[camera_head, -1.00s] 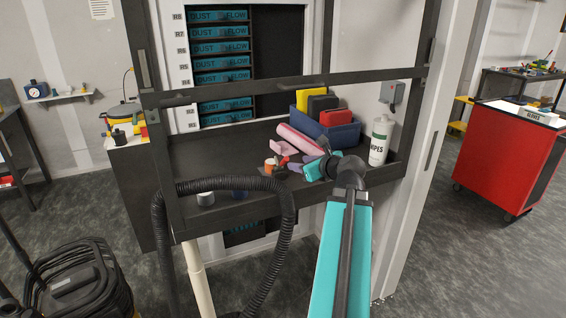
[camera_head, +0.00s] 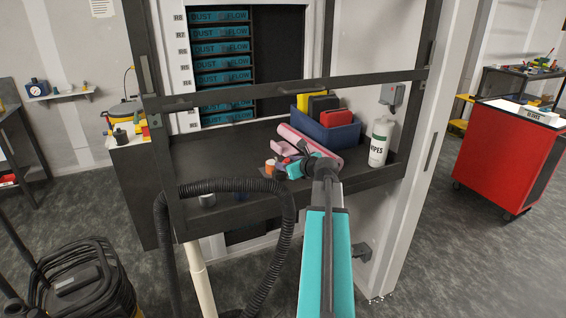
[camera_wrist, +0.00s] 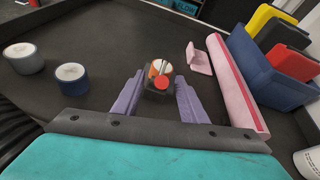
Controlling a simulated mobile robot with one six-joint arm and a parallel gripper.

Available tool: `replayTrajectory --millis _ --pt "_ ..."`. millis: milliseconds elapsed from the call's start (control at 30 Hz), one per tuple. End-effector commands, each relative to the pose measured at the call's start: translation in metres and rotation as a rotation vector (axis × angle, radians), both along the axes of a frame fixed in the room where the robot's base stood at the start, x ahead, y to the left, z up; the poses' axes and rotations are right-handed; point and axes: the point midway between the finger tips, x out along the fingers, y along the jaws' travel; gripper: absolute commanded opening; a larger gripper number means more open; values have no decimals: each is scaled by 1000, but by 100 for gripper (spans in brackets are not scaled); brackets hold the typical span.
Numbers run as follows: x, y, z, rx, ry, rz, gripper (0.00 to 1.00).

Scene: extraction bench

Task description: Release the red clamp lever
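A small dark clamp block (camera_wrist: 158,96) with a red round lever end (camera_wrist: 161,82) shows in the wrist view, with an orange and white piece behind it. My gripper (camera_wrist: 160,77) is open, its two purple fingers one on each side of the clamp. I cannot tell whether either finger touches it. In the head view the orange and white piece (camera_head: 270,167) shows just left of my gripper's teal body (camera_head: 295,171). The red lever end cannot be made out there.
A pink roll (camera_wrist: 235,85) and a pink angled piece (camera_wrist: 199,58) lie to the right. A blue bin (camera_head: 333,134) and a white wipes bottle (camera_head: 379,142) stand beyond. Grey (camera_wrist: 22,57) and blue (camera_wrist: 71,78) rolls stand left. A bar (camera_head: 290,87) crosses above the bench.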

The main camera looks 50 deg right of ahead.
Motion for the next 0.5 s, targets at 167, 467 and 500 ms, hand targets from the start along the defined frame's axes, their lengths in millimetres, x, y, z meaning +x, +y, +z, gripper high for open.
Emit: replayTrajectory --millis 167,467,500 --pt "16 -6 -6 1 0 0 39" --pt "23 -8 -10 -1 0 -2 39" --pt "23 -8 -10 -1 0 -2 39"
